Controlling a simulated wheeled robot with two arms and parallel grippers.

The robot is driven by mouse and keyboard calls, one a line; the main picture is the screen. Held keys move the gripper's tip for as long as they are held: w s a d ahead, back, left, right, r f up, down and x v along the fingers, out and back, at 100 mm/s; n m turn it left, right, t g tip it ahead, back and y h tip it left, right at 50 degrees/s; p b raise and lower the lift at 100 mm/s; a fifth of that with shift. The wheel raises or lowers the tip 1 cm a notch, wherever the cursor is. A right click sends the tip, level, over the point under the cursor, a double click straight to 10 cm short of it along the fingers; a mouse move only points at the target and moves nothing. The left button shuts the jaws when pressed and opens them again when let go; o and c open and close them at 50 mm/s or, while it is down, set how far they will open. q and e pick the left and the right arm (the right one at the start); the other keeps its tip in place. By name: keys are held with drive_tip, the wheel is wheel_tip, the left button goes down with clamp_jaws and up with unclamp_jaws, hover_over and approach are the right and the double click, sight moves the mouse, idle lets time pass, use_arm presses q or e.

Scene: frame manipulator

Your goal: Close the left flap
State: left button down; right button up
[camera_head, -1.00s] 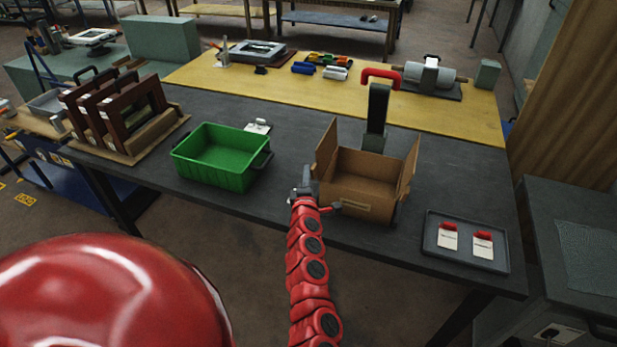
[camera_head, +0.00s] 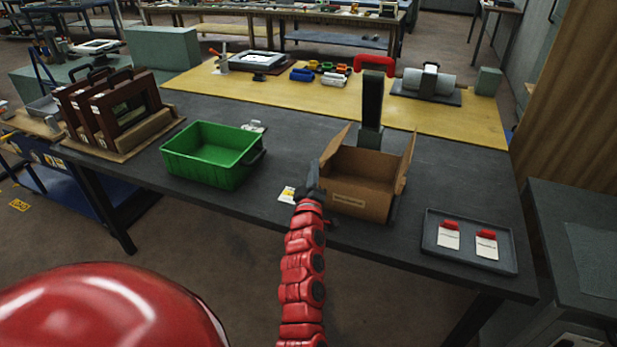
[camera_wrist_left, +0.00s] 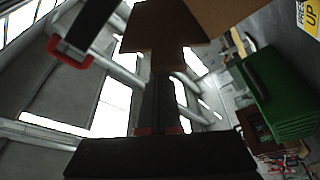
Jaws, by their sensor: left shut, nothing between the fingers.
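An open brown cardboard box (camera_head: 358,197) stands on the dark table. Its left flap (camera_head: 336,146) stands up, leaning slightly inward over the box. Its right flap (camera_head: 405,165) also stands up. My left gripper (camera_head: 313,182) is shut and empty, outside the box's left side, close to the left flap; I cannot tell whether they touch. In the left wrist view the shut fingers (camera_wrist_left: 158,108) point at a brown cardboard panel (camera_wrist_left: 165,30). My right gripper is not in view.
A green crate (camera_head: 212,160) stands to the left, with a white-and-yellow label (camera_head: 288,194) on the table between it and my gripper. A dark tray (camera_head: 468,264) with two cards lies to the right. A black post with a red handle (camera_head: 371,95) stands behind the box.

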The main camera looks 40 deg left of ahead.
use_arm(q)
drive_tip(key=d+f+m+t+h+b, duration=0.1)
drive_tip(key=m+b, duration=0.2)
drive_tip(key=m, duration=0.1)
drive_tip(key=d+f+m+t+h+b, duration=0.1)
drive_tip(key=f+m+b, duration=0.1)
drive_tip(key=m+b, duration=0.1)
drive_tip(key=w+d+f+m+t+h+b, duration=0.1)
drive_tip(key=d+m+b, duration=0.1)
drive_tip(key=m+b, duration=0.2)
drive_tip(key=shift+f+m+h, duration=0.25)
drive_tip(key=shift+m+h, duration=0.15)
drive_tip(key=shift+m, duration=0.2)
drive_tip(key=shift+f, duration=0.1)
